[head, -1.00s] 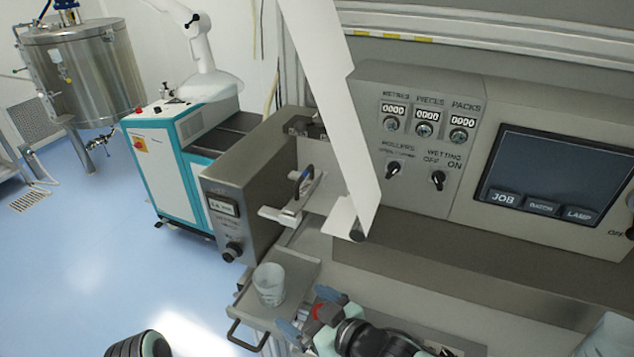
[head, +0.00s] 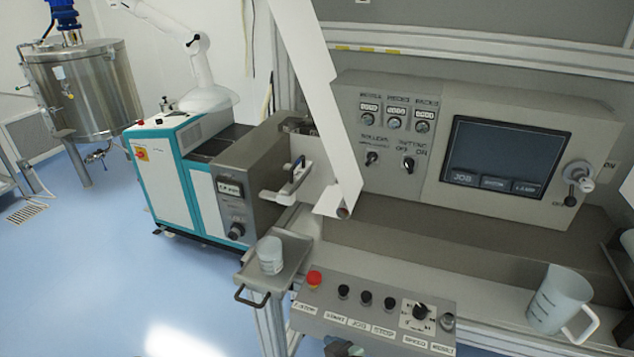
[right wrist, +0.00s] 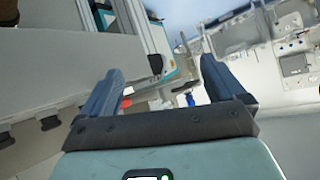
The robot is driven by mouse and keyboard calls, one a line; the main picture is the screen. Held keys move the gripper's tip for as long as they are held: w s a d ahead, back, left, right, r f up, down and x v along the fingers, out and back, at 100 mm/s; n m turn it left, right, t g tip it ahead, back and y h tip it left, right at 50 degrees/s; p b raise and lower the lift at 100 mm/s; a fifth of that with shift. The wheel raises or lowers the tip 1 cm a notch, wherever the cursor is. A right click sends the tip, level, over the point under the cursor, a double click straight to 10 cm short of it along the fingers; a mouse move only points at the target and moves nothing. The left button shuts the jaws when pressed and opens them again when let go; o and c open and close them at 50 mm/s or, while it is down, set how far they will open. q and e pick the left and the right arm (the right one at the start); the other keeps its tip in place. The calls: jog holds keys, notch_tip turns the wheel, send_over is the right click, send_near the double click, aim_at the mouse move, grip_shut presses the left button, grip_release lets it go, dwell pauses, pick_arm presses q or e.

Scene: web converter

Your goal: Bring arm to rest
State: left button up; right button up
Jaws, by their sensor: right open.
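My right gripper (right wrist: 168,84) shows in the right wrist view with its two blue fingers apart and nothing between them. In the head view only a small dark part of my arm shows at the bottom edge, below the button panel. My left gripper is in neither view.
A button panel (head: 375,318) with a red button (head: 314,278) spans the front. A cup (head: 270,256) stands on a small tray (head: 246,273) to its left. A jug (head: 558,300) stands at the right. A screen (head: 492,158) is behind. Open blue floor lies at left.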

jog(key=s+d+f+m+g+h, duration=0.1)
jog(key=d+f+m+g+h, duration=0.2)
jog(key=f, duration=0.8)
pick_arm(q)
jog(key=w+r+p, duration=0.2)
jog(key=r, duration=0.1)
pick_arm(e)
jog(key=s+d+f+m+g, duration=0.3)
jog(key=s+d+f, duration=0.2)
jog(key=s+f, duration=0.5)
jog(key=s+d+f+m+g+h, duration=0.1)
jog(key=s+d+f+m, duration=0.3)
jog(key=s+f, duration=0.5)
jog(key=s+g, duration=0.1)
jog(key=s, duration=0.2)
jog(key=shift+s+d+f+m+g, duration=0.15)
jog(key=shift+d+f+m+g, duration=0.15)
jog(key=shift+d+f+g, duration=0.1)
jog(key=shift+r, duration=0.1)
